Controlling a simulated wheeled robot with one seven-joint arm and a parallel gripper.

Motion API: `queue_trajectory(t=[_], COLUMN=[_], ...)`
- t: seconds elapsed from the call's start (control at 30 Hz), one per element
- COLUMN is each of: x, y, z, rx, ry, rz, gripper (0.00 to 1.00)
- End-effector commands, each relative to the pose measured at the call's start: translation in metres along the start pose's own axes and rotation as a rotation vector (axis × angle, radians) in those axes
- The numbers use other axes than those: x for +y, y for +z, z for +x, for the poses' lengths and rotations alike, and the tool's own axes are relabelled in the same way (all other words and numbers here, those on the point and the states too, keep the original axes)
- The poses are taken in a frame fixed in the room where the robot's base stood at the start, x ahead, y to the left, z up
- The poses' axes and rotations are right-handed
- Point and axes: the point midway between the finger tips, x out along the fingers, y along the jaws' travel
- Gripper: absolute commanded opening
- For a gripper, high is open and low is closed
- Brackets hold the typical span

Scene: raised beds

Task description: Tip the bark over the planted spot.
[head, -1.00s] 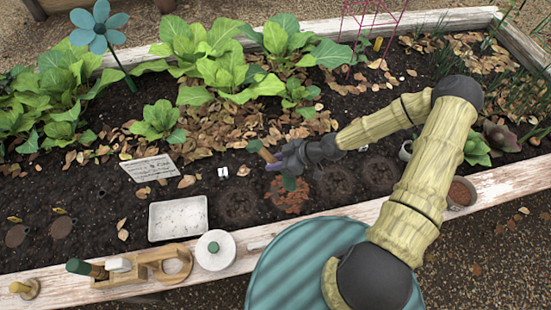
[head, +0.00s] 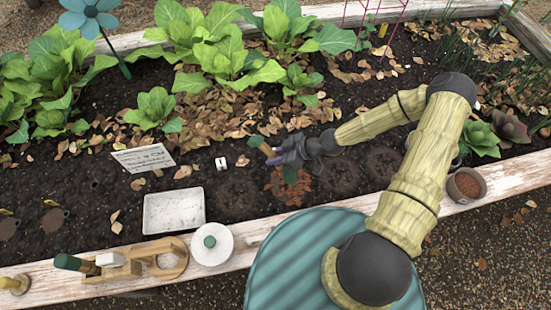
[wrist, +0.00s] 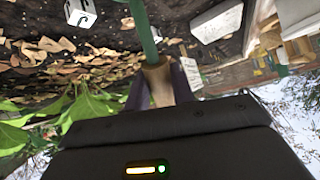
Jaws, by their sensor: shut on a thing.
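My gripper (head: 279,157) is shut on the wooden handle (wrist: 158,85) of a scoop with a green shaft (wrist: 145,35). Whether any bark is in the scoop cannot be seen. A pot of reddish-brown material (head: 467,184) stands on the bed's front edge at the right.
Bare round soil spots lie on both sides of the bark. A sign (head: 143,158) and leafy plants (head: 225,55) stand behind.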

Motion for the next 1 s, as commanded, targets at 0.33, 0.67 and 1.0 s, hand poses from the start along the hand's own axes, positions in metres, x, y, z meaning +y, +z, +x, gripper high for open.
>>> queue_trajectory(t=[0.33,0.67,1.0], x=[0.000,0.001,0.004], y=[0.000,-0.004,-0.007], z=[0.000,0.007,0.024], rx=[-0.001,-0.085,-0.263], ry=[0.000,-0.002,0.002], rz=[-0.001,0.009,0.044], gripper=[0.00,0.00,0.00])
